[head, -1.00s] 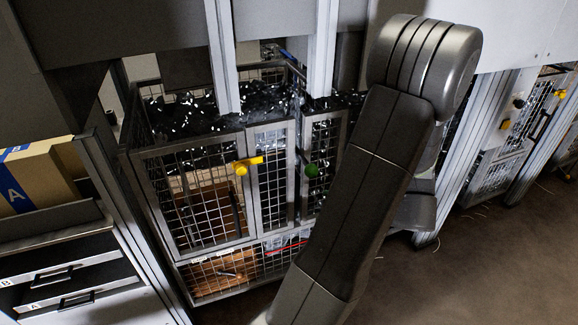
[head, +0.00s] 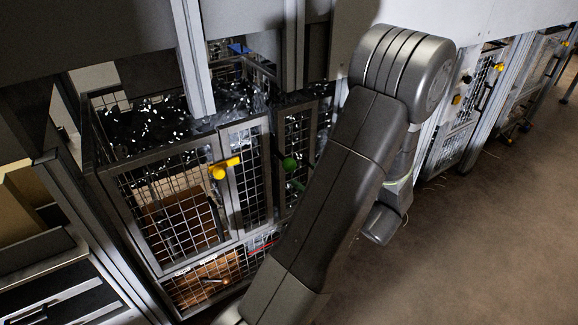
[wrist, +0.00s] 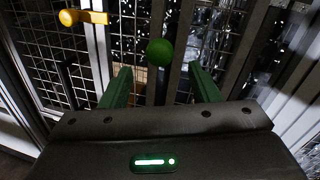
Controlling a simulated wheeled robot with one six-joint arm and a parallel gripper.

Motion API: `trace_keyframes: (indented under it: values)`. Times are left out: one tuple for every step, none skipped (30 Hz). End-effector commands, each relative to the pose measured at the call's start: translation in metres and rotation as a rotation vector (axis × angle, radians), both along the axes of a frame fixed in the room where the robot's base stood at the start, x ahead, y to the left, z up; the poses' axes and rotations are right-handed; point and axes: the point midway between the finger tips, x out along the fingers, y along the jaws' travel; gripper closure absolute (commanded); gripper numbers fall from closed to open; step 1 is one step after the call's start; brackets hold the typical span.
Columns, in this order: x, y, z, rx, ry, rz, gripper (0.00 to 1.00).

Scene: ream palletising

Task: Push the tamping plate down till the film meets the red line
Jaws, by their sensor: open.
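A wire-mesh cage (head: 133,172) holds a dark, shiny heap with white flecks, which looks like film (head: 150,125), up near its rim. A thin red strip (head: 262,244) shows low on the cage front, partly behind my arm. I cannot make out the tamping plate for certain. A green ball knob (head: 290,164) stands at the cage's right part; it also shows in the wrist view (wrist: 159,52). My gripper (wrist: 158,80) is open and empty in the wrist view, its green fingers apart, with the knob beyond and between them.
A yellow latch handle (head: 222,169) sticks out from the cage front, left of the green knob; it shows at upper left in the wrist view (wrist: 82,17). Drawers (head: 60,300) are at lower left. Floor at right is clear.

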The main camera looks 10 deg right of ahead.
Motion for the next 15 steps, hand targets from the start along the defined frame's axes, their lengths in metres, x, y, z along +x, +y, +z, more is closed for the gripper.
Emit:
trace_keyframes:
  values:
    - [0.009, 0.006, -0.001, -0.001, 0.0, 0.006, 0.44]
    - [0.013, 0.009, 0.0, -0.001, -0.001, 0.005, 0.44]
    - [0.019, 0.013, -0.001, -0.001, 0.0, 0.006, 0.44]
    - [0.024, 0.016, -0.001, -0.001, -0.001, 0.005, 0.44]
    - [0.029, 0.019, -0.001, -0.002, -0.001, 0.006, 0.44]
    - [0.034, 0.022, -0.001, -0.002, 0.0, 0.005, 0.44]
    - [0.038, 0.024, -0.001, -0.001, 0.0, 0.005, 0.44]
    - [0.042, 0.027, -0.001, -0.001, 0.0, 0.005, 0.44]
    - [0.046, 0.029, -0.001, -0.001, -0.001, 0.005, 0.44]
    - [0.05, 0.031, 0.0, -0.001, -0.001, 0.004, 0.44]
    - [0.052, 0.032, 0.0, -0.001, 0.0, 0.003, 0.44]
    - [0.056, 0.035, -0.001, -0.002, 0.001, 0.004, 0.44]
    - [0.058, 0.036, -0.001, -0.002, 0.001, 0.004, 0.44]
    - [0.059, 0.037, 0.0, -0.001, 0.0, 0.003, 0.44]
    - [0.061, 0.038, 0.0, -0.001, 0.0, 0.002, 0.44]
